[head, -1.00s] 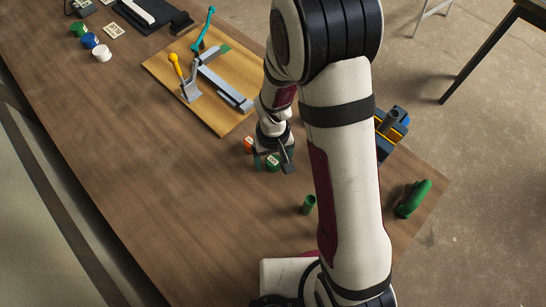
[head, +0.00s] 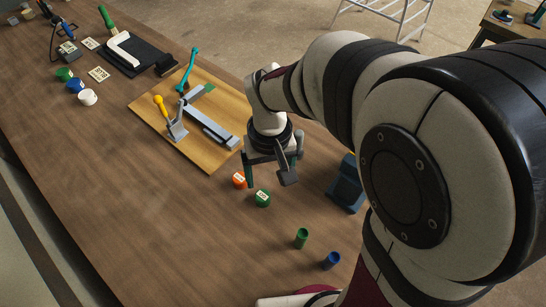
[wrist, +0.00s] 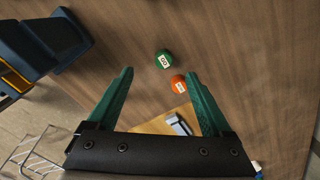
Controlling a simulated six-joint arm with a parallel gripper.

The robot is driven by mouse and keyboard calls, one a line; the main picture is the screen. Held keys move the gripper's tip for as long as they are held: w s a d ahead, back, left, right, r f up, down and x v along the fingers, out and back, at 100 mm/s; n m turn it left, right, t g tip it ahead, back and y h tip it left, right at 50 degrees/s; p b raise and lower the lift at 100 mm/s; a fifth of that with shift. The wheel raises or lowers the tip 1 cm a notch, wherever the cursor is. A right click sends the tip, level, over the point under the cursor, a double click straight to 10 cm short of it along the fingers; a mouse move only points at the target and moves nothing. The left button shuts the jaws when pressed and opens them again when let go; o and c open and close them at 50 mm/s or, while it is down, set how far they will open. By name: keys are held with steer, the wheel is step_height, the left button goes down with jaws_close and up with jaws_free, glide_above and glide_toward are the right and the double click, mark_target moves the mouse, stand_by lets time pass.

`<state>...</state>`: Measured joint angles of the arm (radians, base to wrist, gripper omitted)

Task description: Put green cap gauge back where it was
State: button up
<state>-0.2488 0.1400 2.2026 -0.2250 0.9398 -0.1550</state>
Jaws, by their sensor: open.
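The green cap gauge (head: 262,198), a short round green piece with a white label, stands on the brown table. It also shows in the wrist view (wrist: 164,60), ahead of the fingers. An orange cap gauge (head: 239,180) with a white label stands close beside it, and it shows in the wrist view too (wrist: 179,84). My gripper (head: 268,182) has its dark green fingers spread and empty. It hangs above the table, behind and beside the two caps, apart from both.
A wooden board (head: 222,160) with toggle clamps lies behind left. A green tube (head: 301,238) and a blue tube (head: 331,261) stand at the front right. A dark blue bin (head: 347,185) is right of my gripper. White, blue and green caps (head: 87,97) stand far left. The left front table is clear.

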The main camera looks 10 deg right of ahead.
steer(key=s+d+r+m, duration=0.2)
steer(key=s+r+m, duration=0.1)
steer(key=s, duration=0.4)
steer(key=s+d+r+m+y, duration=0.1)
steer(key=s+d+r+m, duration=0.1)
steer(key=s, duration=0.6)
steer(key=shift+s+r+m+y, duration=0.25)
steer(key=shift+r+m, duration=0.45)
steer(key=shift+m, duration=0.4)
